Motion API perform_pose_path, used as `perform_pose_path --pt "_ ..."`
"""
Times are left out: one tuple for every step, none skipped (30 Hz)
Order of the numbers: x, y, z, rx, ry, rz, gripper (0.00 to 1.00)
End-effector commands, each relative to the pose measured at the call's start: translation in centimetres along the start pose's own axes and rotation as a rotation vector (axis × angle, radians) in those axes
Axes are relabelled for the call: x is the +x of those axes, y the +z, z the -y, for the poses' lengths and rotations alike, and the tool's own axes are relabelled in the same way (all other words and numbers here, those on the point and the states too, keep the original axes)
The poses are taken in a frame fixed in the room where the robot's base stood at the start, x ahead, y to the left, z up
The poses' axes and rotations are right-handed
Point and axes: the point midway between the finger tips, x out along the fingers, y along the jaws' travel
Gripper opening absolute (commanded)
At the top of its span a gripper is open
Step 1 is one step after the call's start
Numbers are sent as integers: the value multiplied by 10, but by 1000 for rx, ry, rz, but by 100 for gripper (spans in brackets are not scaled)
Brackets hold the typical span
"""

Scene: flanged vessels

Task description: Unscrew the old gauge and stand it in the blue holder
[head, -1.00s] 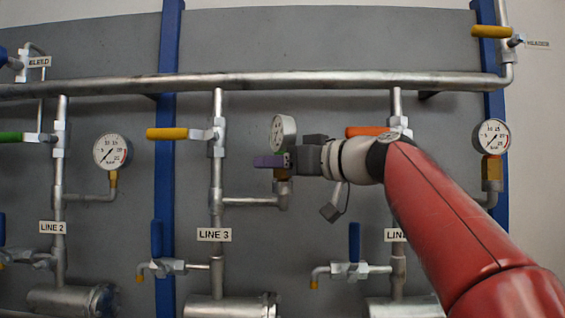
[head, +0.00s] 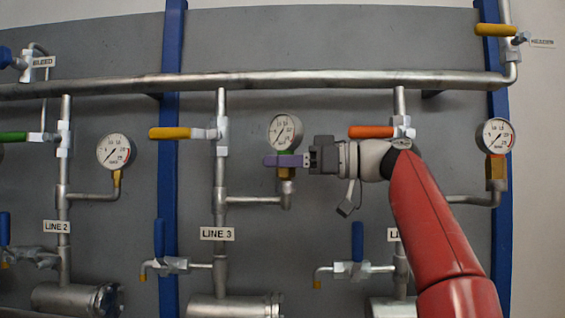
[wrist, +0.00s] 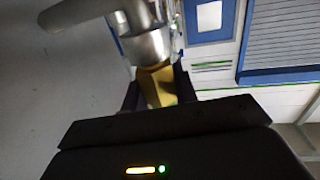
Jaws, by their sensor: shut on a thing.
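The gauge (head: 285,131) on LINE 3 has a round white dial and stands upright above a brass fitting (head: 286,172) on the side pipe's end. Its dial faces the head camera. My gripper (head: 284,161) reaches in from the right, its purple fingers shut on the gauge's neck just below the dial. The fingers hide whether the threads have parted. No blue holder is recognisable in either view.
Similar gauges stand at LINE 2 (head: 114,152) and at the right (head: 496,135). A yellow valve handle (head: 171,133) is left of the gauge, an orange one (head: 371,132) just above my wrist. The header pipe (head: 260,82) runs above. Blue-handled drain valves (head: 358,243) are below.

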Motion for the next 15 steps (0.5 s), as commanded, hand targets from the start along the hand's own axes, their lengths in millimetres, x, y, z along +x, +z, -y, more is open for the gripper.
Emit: perform_pose_path --pt "0 0 0 -1 -8 -2 0" --pt "0 0 0 0 -11 -2 0" --pt "0 0 0 1 -12 -2 0" --pt "0 0 0 1 -11 -1 0" --pt "0 0 0 2 -11 -1 0" --pt "0 0 0 2 -11 -1 0" --pt "0 0 0 2 -10 -1 31" --pt "0 0 0 2 -10 -1 35" --pt "0 0 0 2 -10 -1 40" --pt "0 0 0 2 -10 -1 44" --pt "0 0 0 1 -10 -1 48" --pt "0 0 0 1 -9 -1 54" --pt "0 0 0 1 -9 -1 54" --pt "0 0 0 1 -9 -1 54" --pt "0 0 0 1 -9 0 54"
